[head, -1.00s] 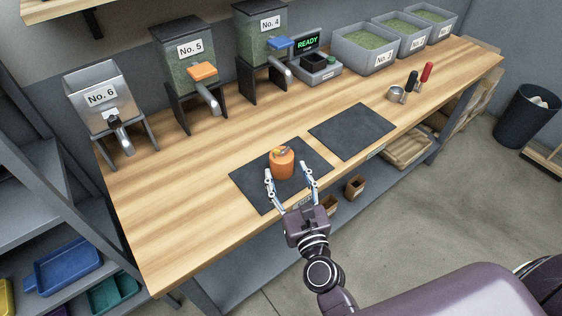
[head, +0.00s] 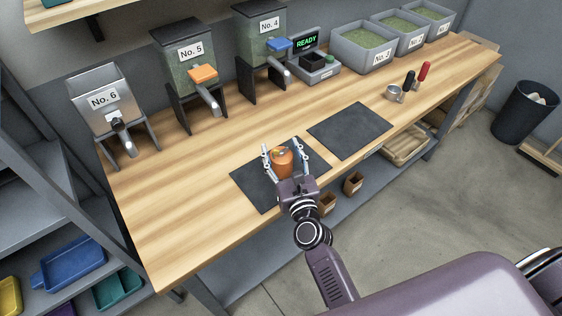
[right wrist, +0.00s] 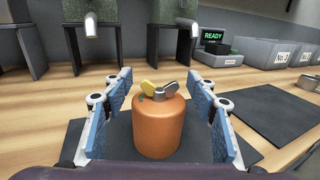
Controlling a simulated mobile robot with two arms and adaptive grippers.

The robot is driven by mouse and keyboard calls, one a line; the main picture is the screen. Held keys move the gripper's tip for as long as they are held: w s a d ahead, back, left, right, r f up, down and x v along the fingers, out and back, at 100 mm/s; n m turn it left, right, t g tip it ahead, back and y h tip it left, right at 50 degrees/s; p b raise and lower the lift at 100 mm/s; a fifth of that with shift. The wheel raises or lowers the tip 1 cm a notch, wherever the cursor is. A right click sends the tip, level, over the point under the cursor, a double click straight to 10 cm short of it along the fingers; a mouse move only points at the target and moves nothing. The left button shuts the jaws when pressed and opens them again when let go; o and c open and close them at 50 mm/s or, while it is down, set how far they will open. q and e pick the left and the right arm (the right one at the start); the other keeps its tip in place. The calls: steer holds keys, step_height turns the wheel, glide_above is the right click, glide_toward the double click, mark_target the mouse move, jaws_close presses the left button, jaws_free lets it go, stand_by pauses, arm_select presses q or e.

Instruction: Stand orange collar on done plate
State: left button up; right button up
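An orange cylinder (head: 282,163), which I take for the orange collar, stands upright on the nearer-left dark plate (head: 250,187). In the right wrist view the orange cylinder (right wrist: 157,128) has a yellow piece and a grey piece at its top. My right gripper (head: 285,151) is open, with one finger on each side of the cylinder. In the right wrist view a gap shows between the cylinder and each finger of my right gripper (right wrist: 159,88). A second dark plate (head: 350,130) lies empty to the right. Which is the done plate I cannot read. My left gripper is out of view.
Hoppers No. 6 (head: 103,100), No. 5 (head: 187,55) and No. 4 (head: 265,35) stand along the back. A READY display unit (head: 313,65) and grey bins of green beans (head: 365,52) follow. A metal cup (head: 393,92) stands near two handles. The bench's left part is clear.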

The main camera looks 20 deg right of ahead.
jaws_close()
steer(key=shift+r, duration=0.1)
stand_by(0.4)
